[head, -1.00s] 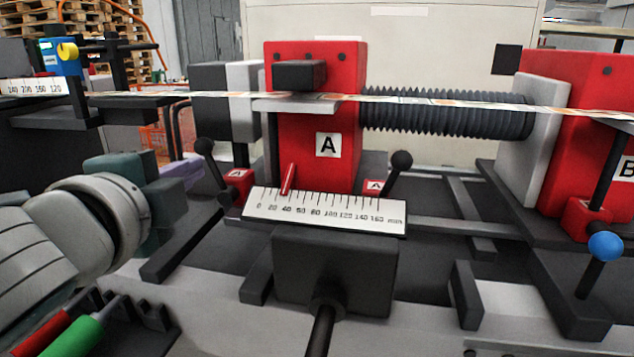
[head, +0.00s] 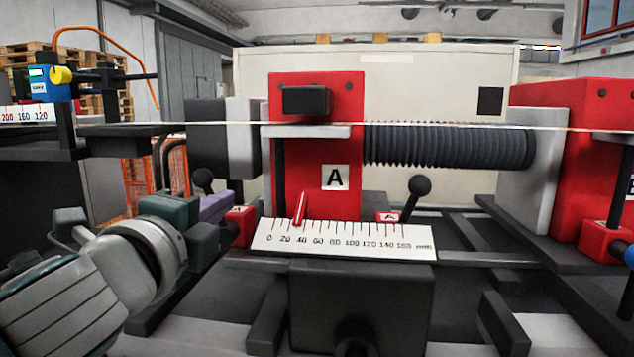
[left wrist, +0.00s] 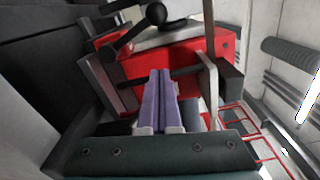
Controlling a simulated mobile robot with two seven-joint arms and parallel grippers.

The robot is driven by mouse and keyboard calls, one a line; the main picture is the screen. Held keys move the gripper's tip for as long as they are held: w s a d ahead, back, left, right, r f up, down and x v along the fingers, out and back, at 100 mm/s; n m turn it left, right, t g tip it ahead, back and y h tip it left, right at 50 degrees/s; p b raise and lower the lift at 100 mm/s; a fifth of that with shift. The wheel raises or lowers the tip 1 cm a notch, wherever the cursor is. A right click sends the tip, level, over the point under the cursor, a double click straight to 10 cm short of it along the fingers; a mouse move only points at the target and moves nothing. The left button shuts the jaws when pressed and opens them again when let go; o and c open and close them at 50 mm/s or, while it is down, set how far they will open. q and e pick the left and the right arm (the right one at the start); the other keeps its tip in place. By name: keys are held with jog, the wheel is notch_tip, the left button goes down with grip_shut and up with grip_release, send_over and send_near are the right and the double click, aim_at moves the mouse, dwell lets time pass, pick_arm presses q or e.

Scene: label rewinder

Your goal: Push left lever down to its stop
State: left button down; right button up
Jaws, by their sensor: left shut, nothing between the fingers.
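The left lever (head: 203,178) has a black ball knob. It stands left of the white scale, at a red base (head: 238,225), and leans up and to the left. My left gripper (head: 219,206) has purple fingers, which are shut and empty. In the head view the fingers overlap the lever's rod just below the knob; I cannot tell whether they touch it. In the left wrist view the fingers (left wrist: 160,76) point at a red block (left wrist: 185,58), and a black knob (left wrist: 156,13) on a rod shows above them. My right gripper is not in view.
A white scale (head: 345,241) with a red pointer (head: 299,210) sits before the red block marked A (head: 345,105). A second black-knobbed lever (head: 420,185) stands right of it. A thin web (head: 420,124) runs across above. A dark box (head: 360,300) is in front.

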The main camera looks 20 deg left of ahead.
aim_at(209, 185)
pick_arm(q)
jog(key=w+a+p, duration=0.1)
jog(key=w+a, duration=0.4)
jog(key=shift+w+r, duration=0.3)
jog(key=shift+r, duration=0.05)
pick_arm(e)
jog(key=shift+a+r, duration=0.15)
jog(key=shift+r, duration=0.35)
